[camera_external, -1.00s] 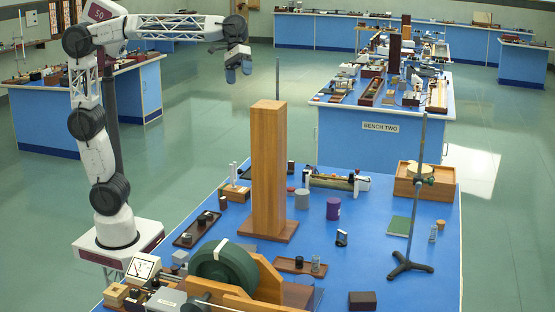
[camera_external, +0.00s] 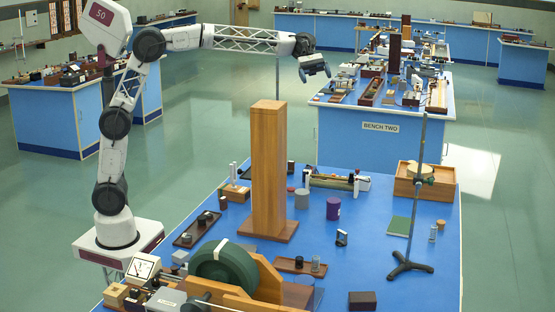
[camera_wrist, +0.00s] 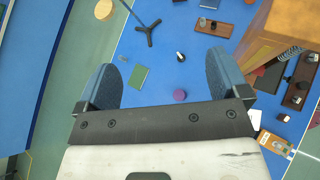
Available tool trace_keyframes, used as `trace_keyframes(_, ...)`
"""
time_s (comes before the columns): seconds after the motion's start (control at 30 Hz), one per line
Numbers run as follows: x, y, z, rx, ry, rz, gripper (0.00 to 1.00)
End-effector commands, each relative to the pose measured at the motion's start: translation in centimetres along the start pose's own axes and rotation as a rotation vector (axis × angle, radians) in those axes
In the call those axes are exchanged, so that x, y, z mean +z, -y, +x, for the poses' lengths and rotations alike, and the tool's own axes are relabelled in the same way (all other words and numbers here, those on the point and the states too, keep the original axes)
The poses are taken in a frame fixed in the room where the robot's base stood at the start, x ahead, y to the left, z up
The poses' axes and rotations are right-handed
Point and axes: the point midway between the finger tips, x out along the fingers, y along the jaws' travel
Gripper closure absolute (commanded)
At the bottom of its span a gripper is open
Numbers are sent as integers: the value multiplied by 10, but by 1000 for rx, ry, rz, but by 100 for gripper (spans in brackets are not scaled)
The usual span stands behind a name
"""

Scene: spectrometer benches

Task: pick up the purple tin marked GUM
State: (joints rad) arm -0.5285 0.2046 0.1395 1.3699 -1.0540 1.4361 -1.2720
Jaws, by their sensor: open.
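The purple tin (camera_external: 333,208) stands upright on the blue bench top in the external view, right of the tall wooden column. It also shows in the wrist view as a small purple disc (camera_wrist: 180,96), seen from above between my two fingers, nearer the right one. Its marking is too small to read. My gripper (camera_external: 315,69) is open and empty, held high above the bench and well clear of the tin. Its blue fingers are spread wide in the wrist view (camera_wrist: 163,62).
The tall wooden column (camera_external: 269,170) rises left of the tin. A grey cylinder (camera_external: 302,199) stands close to the tin's left. A retort stand (camera_external: 414,190) and a green book (camera_external: 399,226) are to the right. The wooden box (camera_external: 425,185) sits at the back right corner.

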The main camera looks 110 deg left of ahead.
Motion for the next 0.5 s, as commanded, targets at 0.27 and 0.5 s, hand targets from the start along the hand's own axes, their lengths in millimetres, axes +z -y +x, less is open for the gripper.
trace_keyframes(0.27,-34,-41,-15,41,67,-130,7)
trace_keyframes(0.5,-52,-61,-23,62,103,-195,7)
